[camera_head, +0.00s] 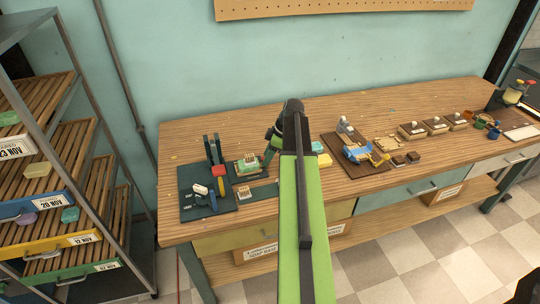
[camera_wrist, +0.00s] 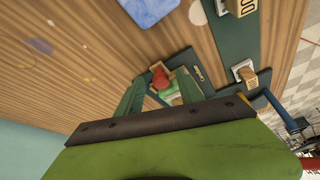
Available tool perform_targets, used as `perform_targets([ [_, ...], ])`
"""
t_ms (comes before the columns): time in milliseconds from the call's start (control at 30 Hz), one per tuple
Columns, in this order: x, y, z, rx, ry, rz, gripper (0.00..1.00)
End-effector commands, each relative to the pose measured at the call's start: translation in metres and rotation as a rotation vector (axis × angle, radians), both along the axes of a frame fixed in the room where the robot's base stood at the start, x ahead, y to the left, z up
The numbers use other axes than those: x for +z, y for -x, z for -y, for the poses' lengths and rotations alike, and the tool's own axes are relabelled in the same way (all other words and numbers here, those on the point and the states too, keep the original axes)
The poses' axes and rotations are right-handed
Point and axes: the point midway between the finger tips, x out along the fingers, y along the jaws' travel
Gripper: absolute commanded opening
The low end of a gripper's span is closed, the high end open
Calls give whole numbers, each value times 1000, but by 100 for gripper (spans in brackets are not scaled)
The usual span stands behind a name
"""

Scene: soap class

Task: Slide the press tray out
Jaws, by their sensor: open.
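The soap press (camera_head: 213,148) stands on a dark green base at the left of the bench, with dark uprights and a red part (camera_head: 219,170). Beside it, a flat dark green tray-like plate (camera_head: 263,191) lies on the bench; I cannot tell surely that it is the press tray. A green piece with a pale block (camera_head: 248,165) sits just behind it. My gripper (camera_head: 268,155) is above the bench, right of that piece, partly hidden by my arm. In the wrist view my open gripper (camera_wrist: 160,92) has a red part (camera_wrist: 160,77) and green piece beyond its fingers. Nothing is held.
A stamp block (camera_head: 243,192) stands near the press. A brown board (camera_head: 335,140) with a blue item is further right, then several stamps (camera_head: 436,124). A shelf rack (camera_head: 40,170) stands left.

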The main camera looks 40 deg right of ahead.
Motion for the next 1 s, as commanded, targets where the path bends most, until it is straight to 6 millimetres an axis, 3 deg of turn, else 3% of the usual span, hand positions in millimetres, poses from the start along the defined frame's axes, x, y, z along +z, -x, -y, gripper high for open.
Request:
perform_targets([
  [167, 8, 1, 1, 0, -1, 0, 44],
  [700, 127, 37, 30, 0, -1, -1, 44],
  [1000, 161, 51, 41, 0, 0, 0, 44],
])
